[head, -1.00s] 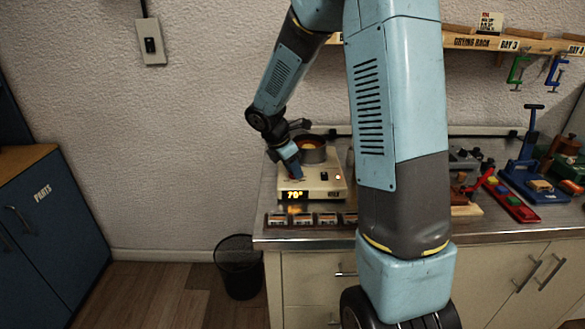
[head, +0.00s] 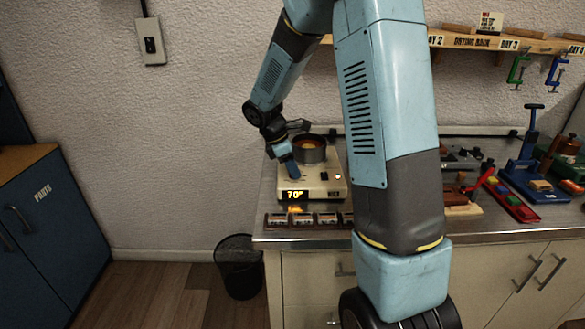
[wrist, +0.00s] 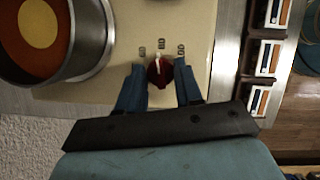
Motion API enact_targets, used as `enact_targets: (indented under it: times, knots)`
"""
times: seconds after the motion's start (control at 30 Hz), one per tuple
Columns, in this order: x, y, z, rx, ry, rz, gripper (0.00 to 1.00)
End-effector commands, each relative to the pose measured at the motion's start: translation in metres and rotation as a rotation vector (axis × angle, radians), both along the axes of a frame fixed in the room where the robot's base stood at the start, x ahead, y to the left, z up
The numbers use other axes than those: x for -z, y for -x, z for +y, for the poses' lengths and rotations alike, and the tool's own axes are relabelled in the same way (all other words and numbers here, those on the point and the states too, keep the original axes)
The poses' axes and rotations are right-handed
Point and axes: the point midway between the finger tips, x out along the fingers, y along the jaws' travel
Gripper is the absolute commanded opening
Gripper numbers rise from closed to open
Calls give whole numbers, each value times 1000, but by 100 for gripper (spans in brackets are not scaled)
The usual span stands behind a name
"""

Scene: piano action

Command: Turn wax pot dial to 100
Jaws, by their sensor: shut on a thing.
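The wax pot (head: 310,150) is a round metal pot with orange content, on a cream heater base (head: 325,185). The base's front display (head: 294,195) reads 70°. The pointer is near the middle mark. My gripper (wrist: 160,84) has its blue fingers on both sides of the dial, shut on it. In the head view my gripper (head: 291,172) hides the dial.
The pot (wrist: 105,60) stands close left of my gripper in the wrist view. A row of small framed blocks (head: 305,219) lies along the bench's front edge. A red tray (head: 510,203) and a blue press (head: 525,165) stand to the right. A wire bin (head: 238,268) is on the floor.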

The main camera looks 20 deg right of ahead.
Motion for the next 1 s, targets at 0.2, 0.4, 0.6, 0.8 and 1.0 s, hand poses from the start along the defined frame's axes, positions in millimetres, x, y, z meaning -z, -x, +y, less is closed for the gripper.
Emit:
enact_targets:
  times: [0.2, 0.4, 0.6, 0.8, 1.0]
  knots:
    - [-1, -3, 0, 203, 0, -3, 5]
    - [-1, -4, 0, 395, -1, -4, 5]
    - [-1, -6, -1, 581, -1, -5, 5]
    - [-1, -6, -2, 744, -2, -6, 5]
    - [-1, -6, -2, 864, -2, -5, 4]
